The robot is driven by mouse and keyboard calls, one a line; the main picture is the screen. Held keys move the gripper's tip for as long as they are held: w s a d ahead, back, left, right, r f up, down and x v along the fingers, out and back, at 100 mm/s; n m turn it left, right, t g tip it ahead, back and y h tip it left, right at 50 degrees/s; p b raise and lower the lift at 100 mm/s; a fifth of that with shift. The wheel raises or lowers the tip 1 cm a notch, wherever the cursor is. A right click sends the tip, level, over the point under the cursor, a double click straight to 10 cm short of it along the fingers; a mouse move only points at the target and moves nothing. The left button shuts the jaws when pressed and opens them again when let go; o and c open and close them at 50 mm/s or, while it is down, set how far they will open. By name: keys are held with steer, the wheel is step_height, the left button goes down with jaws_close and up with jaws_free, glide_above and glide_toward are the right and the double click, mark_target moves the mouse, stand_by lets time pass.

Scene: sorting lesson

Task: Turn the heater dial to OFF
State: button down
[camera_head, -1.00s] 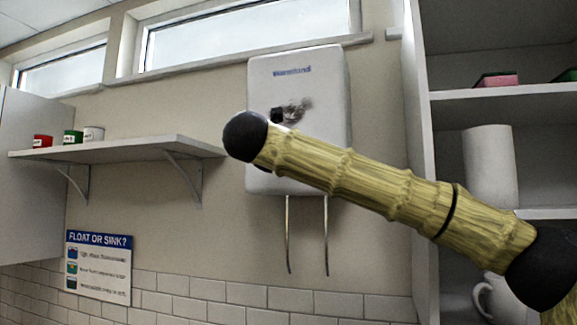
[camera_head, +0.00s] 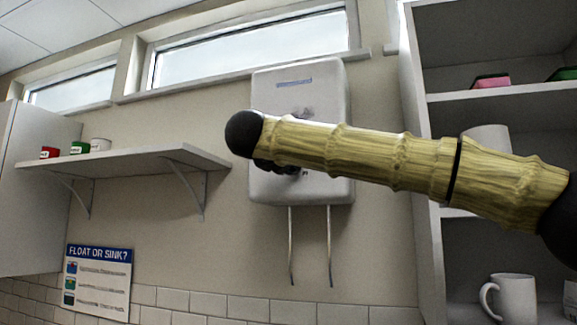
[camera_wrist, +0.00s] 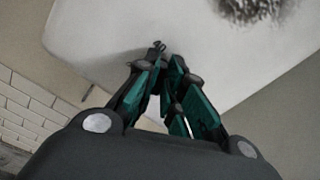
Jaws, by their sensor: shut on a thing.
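The heater (camera_head: 330,100) is a white box with rounded corners on the wall, with two thin pipes below it. My gripper (camera_head: 275,167) is a dark shape at the heater's lower left, mostly hidden behind my bamboo-textured arm. In the wrist view my gripper (camera_wrist: 160,62) has its dark and green fingers drawn together against the white front of the heater (camera_wrist: 140,25). They are shut on a small dark piece, the heater dial (camera_wrist: 158,47), mostly covered by the fingertips. Its markings and pointer cannot be read.
A wall shelf (camera_head: 130,161) with small red, green and white pots is at left. An open shelf unit (camera_head: 500,102) with a white mug (camera_head: 512,298) stands close at right. A FLOAT OR SINK poster (camera_head: 98,283) hangs below. A grey smudge (camera_wrist: 255,8) marks the heater.

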steer(key=shift+w+f+n+p, duration=0.15)
steer(key=shift+n+p, duration=2)
steer(key=shift+n, duration=2.5)
steer(key=shift+s+f+n+p, duration=0.15)
steer(key=shift+n+p, duration=1.95)
steer(key=shift+n, duration=2.55)
steer(key=c, duration=1.5)
jaws_free()
steer(key=shift+w+d+f, duration=0.1)
steer(key=shift+w+f, duration=0.05)
steer(key=shift+w, duration=0.05)
